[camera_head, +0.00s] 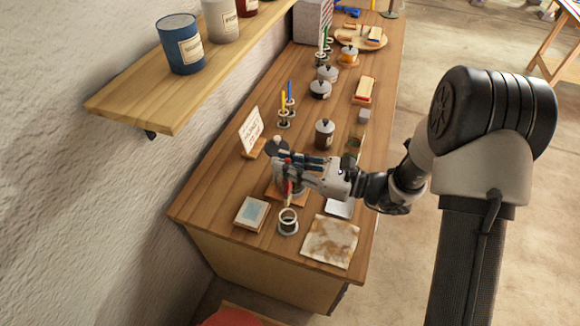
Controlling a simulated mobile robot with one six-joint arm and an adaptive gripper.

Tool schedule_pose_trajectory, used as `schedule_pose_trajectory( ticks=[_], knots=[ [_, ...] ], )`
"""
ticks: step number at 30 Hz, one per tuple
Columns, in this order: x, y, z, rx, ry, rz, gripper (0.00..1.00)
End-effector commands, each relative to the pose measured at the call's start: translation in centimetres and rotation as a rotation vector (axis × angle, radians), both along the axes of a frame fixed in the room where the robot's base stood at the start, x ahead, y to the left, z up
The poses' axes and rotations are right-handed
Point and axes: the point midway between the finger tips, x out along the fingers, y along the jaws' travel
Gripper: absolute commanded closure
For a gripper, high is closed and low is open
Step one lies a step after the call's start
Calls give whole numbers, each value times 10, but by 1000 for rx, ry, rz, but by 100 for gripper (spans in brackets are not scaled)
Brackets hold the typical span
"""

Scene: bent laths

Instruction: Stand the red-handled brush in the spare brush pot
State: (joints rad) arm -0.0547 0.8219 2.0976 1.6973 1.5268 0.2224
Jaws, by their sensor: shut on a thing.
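My gripper (284,165) is over the near part of the wooden bench, reaching in from the right. It is shut on the red-handled brush (290,187), whose red part shows at and just below the fingers. The fingers hide much of the brush, and its lower end is hard to make out. A small round pot (288,221), open at the top with a pale rim and a wider base, stands nearer the front edge, below the gripper in the picture. It looks empty and is apart from the gripper. I take it for the spare brush pot.
A small box (250,214) lies left of the pot, a stained cloth (330,241) right of it. A propped card (251,131), a dark jar (324,133) and a holder with yellow and blue brushes (284,116) stand beyond. A wall shelf (190,85) overhangs the left.

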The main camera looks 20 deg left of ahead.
Motion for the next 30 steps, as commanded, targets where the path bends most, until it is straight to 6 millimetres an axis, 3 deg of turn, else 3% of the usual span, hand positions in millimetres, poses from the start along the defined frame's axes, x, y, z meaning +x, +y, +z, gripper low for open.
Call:
schedule_pose_trajectory(
  ticks=[30],
  knots=[
    [0,0,-77,1,-2,0,100]
  ],
)
